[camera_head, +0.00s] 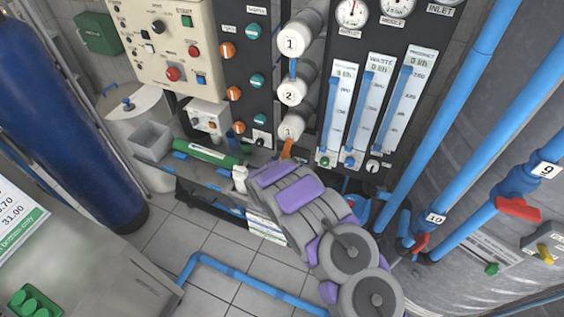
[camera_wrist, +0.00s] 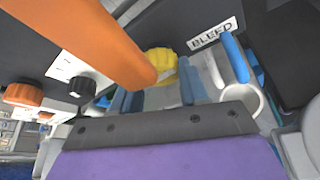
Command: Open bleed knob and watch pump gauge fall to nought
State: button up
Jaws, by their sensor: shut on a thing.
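The yellow bleed knob (camera_wrist: 164,60) shows in the wrist view beside a white plate (camera_wrist: 212,33) marked BLEED. My gripper (camera_wrist: 158,80) is shut on the knob, with its orange finger reaching onto the knob's near side. In the head view my gripper (camera_head: 286,150) is at the foot of the black panels, and the knob is hidden there. The leftmost round gauge (camera_head: 351,12) stands at the top of the right panel and is cut by the picture edge. Its label is too blurred to read for sure, and I cannot read its needle.
White numbered housings (camera_head: 291,95) stand above my gripper. Flow meters (camera_head: 377,105) are to their right. Blue pipes with red-handled valves (camera_head: 518,209) crowd the right side. A blue cylinder (camera_head: 62,115) stands at left. A blue pipe (camera_head: 250,280) runs low across the tiled floor.

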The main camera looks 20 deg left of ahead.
jog(key=shift+n+h+b, duration=0.6)
jog(key=shift+n+b, duration=0.2)
jog(key=shift+b, duration=0.25)
jog(key=shift+a, duration=0.1)
jog(key=shift+n+h, duration=0.4)
jog(key=shift+n, duration=0.1)
jog(key=shift+r+n+g, duration=0.1)
jog(key=shift+n+g, duration=0.2)
jog(key=shift+a, duration=0.1)
jog(key=o, duration=1.1)
jog(key=shift+c, duration=0.2)
jog(key=shift+s, duration=0.1)
jog(key=p+v, duration=0.2)
jog(key=v, duration=1.5)
jog(key=shift+a, duration=0.25)
